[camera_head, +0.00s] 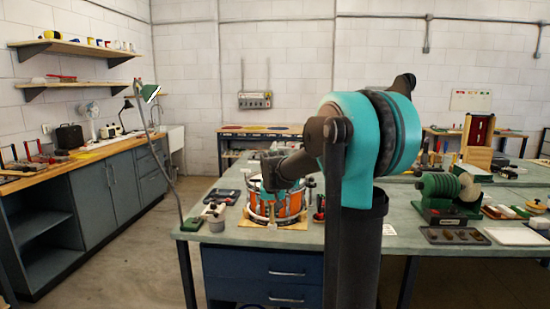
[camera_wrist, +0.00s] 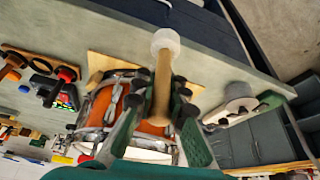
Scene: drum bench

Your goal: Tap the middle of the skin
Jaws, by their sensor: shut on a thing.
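An orange drum (camera_head: 290,208) with metal hoops and lugs stands on a wooden board on the bench, partly hidden behind my arm. In the wrist view the drum (camera_wrist: 103,104) lies beyond my fingers, and part of its pale skin (camera_wrist: 148,155) shows low in the picture. My gripper (camera_wrist: 160,112) is shut on the wooden handle of a beater (camera_wrist: 163,75) with a round white head, which points to the top of the wrist view. I cannot make out the beater in the head view, nor whether it touches the drum.
The grey-green bench top (camera_head: 350,238) is clear in front of the drum. A grey can (camera_head: 216,222) and small tools stand to its left. A green machine (camera_head: 445,192) and a tray of small parts (camera_head: 452,236) are on the right. A lamp (camera_head: 150,93) rises at the left.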

